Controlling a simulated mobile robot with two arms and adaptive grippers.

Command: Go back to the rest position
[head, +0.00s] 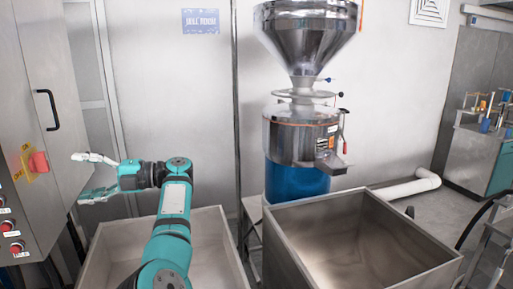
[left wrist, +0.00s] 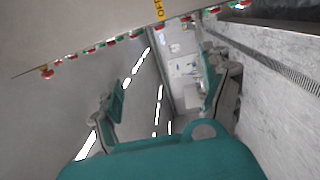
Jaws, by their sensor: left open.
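My left arm (head: 174,205) reaches up from the bottom of the head view and bends left. My left gripper (head: 80,178) is open and empty, with its two fingers spread one above the other, beside the grey control cabinet (head: 30,90). The cabinet's red switch (head: 38,162) on a yellow plate is just left of the fingers. I cannot tell the exact gap, but nothing is held. In the left wrist view the gripper's two fingers (left wrist: 163,92) are apart with nothing between them. My right gripper is not in view.
Two open metal bins stand in front, the left bin (head: 222,245) under my arm and the right bin (head: 400,225) beside it. The grinder (head: 297,185) stands behind the right bin. Red buttons (head: 16,247) line the cabinet's lower part. A white pipe (head: 405,187) lies at right.

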